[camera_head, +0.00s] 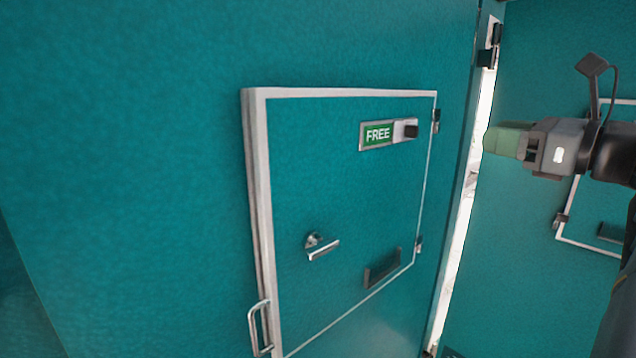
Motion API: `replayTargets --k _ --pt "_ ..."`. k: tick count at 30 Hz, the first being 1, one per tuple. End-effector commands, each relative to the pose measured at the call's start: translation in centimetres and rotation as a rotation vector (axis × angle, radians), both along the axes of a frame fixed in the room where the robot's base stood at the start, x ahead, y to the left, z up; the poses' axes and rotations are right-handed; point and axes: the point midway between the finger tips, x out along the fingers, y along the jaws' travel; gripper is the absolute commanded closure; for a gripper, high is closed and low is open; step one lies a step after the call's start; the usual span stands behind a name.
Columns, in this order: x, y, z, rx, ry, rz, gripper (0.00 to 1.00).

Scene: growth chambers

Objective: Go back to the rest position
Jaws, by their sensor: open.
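My gripper (508,139) is at the right of the head view, with pale green fingers pointing left. It is empty and touches nothing that I can see. It is held in front of the bright door gap and the teal wall on the right. A teal hatch (345,210) with a white frame is to its left, apart from it. The hatch carries a green "FREE" sign (378,134) with a black knob (411,132) and a silver lever handle (322,246).
A silver pull handle (259,329) sits at the hatch's lower left edge. A dark slot-like fitting (382,269) is low on the hatch. A bright vertical gap (462,235) runs right of the hatch. Another white-framed panel (597,205) is on the right wall, partly hidden by my arm.

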Motion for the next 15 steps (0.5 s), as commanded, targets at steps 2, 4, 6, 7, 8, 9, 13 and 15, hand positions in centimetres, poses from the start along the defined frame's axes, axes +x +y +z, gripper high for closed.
replayTargets --k 2,4,6,7,8,9,13,15 --pt "0.8 -1.2 -1.8 -0.145 -0.026 -0.058 0.57" --pt "1.6 -3.1 -5.5 -0.329 -0.006 -0.119 0.57" --pt "1.9 -4.1 -10.3 -0.568 0.038 -0.14 0.57" --pt "2.0 -4.0 -12.5 -0.681 0.06 -0.122 0.57" --pt "2.0 -3.7 -14.7 -0.798 0.079 -0.09 0.57" --pt "1.8 -3.0 -17.7 -0.96 0.101 -0.023 0.57" --pt "-0.3 1.0 -27.2 -1.494 0.089 0.365 0.57" --pt "-2.2 3.5 -31.4 -1.746 0.017 0.639 0.57"
